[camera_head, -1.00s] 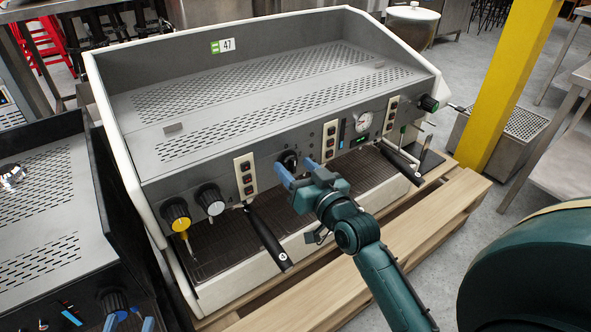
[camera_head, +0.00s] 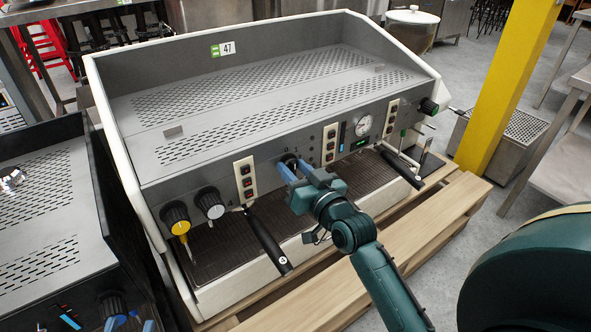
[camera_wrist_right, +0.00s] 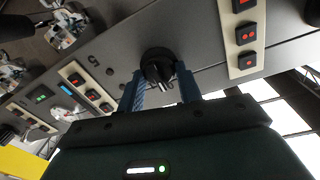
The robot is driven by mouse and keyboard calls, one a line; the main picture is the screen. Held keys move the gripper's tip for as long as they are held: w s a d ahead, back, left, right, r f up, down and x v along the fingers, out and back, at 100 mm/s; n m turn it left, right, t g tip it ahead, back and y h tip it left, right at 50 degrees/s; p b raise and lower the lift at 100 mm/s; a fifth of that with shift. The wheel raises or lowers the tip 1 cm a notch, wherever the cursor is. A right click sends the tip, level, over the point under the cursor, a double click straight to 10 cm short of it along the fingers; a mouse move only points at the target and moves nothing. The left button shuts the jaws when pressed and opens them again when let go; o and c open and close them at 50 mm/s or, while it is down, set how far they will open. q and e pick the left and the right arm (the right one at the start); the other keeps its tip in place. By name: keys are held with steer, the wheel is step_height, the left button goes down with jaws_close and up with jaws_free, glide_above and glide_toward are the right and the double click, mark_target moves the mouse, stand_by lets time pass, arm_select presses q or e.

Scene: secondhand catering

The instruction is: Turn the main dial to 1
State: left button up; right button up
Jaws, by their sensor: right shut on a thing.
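The main dial (camera_head: 289,159) is a round black knob on the grey front panel of the coffee machine, near the middle. It also shows in the right wrist view (camera_wrist_right: 158,60). My right gripper (camera_head: 295,173) is shut on it, with one blue finger on each side in the right wrist view (camera_wrist_right: 161,80). The fingers and the view angle hide most of the dial's scale, and I cannot read its setting. My left gripper (camera_head: 133,324) is at the bottom left edge, mostly cut off. Its two blue fingertips stand apart, near a dark knob (camera_head: 112,303) on a second machine.
The coffee machine (camera_head: 260,70) stands on a wooden pallet (camera_head: 440,223). A portafilter handle (camera_head: 268,240) sticks out left of my right gripper. A yellow post (camera_head: 505,80) stands at right.

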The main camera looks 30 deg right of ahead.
arm_select(q)
steer(key=shift+r, duration=0.1)
arm_select(e)
steer(key=shift+r+m+p, duration=0.15)
steer(key=shift+m+p, duration=0.25)
steer(key=shift+p, duration=0.45)
steer(key=shift+r+m+p, duration=0.1)
steer(key=shift+m+p, duration=0.6)
steer(key=shift+p, duration=0.25)
steer(key=m+p, duration=0.2)
steer(key=shift+d+p, duration=0.1)
steer(key=shift+p, duration=0.2)
steer(key=shift+m+p, duration=0.8)
steer(key=shift+m, duration=0.4)
arm_select(q)
steer(key=shift+s+a+r+n+g+y+p, duration=0.3)
steer(key=shift+s+a+r+n+g+y, duration=0.3)
steer(key=shift+r+n+g, duration=0.25)
steer(key=shift+s+a+r+n+g+y+p, duration=0.25)
steer(key=shift+s+a+r+n+g+y, duration=0.1)
steer(key=shift+a+r+n+g+y, duration=0.4)
arm_select(e)
steer(key=shift+f+m+g, duration=0.25)
steer(key=shift+m+g, duration=0.05)
steer(key=shift+m, duration=0.7)
arm_select(q)
steer(key=shift+r, duration=0.1)
steer(key=shift+s, duration=0.1)
